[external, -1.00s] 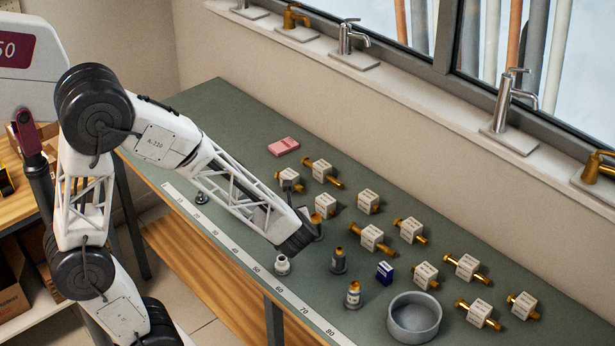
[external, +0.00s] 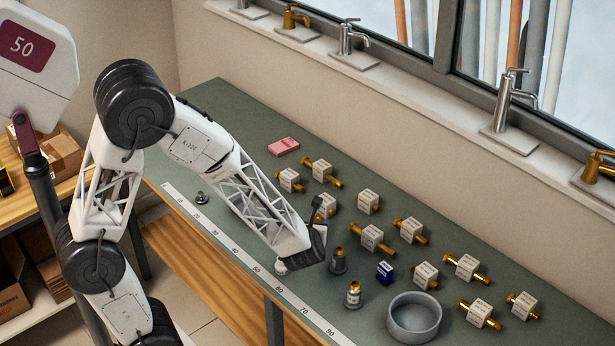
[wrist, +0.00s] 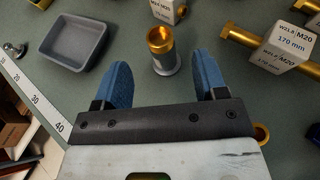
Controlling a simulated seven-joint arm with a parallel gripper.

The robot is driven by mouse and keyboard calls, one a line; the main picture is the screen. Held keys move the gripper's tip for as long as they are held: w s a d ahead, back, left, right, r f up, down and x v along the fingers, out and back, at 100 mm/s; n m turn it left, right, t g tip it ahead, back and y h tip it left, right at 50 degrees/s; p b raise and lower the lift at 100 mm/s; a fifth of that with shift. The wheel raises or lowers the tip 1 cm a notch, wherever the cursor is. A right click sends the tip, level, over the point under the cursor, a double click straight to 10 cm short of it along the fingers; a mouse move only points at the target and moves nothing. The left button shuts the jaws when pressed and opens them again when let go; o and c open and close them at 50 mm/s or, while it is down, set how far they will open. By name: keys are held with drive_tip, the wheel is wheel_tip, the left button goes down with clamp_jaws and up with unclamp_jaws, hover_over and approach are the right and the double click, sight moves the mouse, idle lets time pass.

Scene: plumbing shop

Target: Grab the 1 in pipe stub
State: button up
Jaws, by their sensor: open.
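A short grey stub with a brass top (wrist: 162,50) stands upright in the wrist view; I cannot read a size on it. My gripper (wrist: 162,62) is open and empty, with its blue fingers on either side of the line to this stub. The stub is beyond or level with the fingertips, and no contact shows. In the external view the gripper end (external: 318,243) hangs low over the table and hides this stub. Similar upright pieces are a dark grey one with brass (external: 338,262) and a pale one with brass (external: 353,295).
A grey tray (wrist: 52,62) lies left of the stub in the wrist view. White labelled blocks with brass rods (external: 371,238) spread to the right. A blue box (external: 385,272) and a round grey bowl (external: 400,331) stand nearby. A ruler strip (external: 235,246) runs along the front edge.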

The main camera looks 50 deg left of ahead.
sight(316, 217)
drive_tip(key=shift+x, duration=0.9)
drive_tip(key=shift+x, duration=2.55)
clamp_jaws()
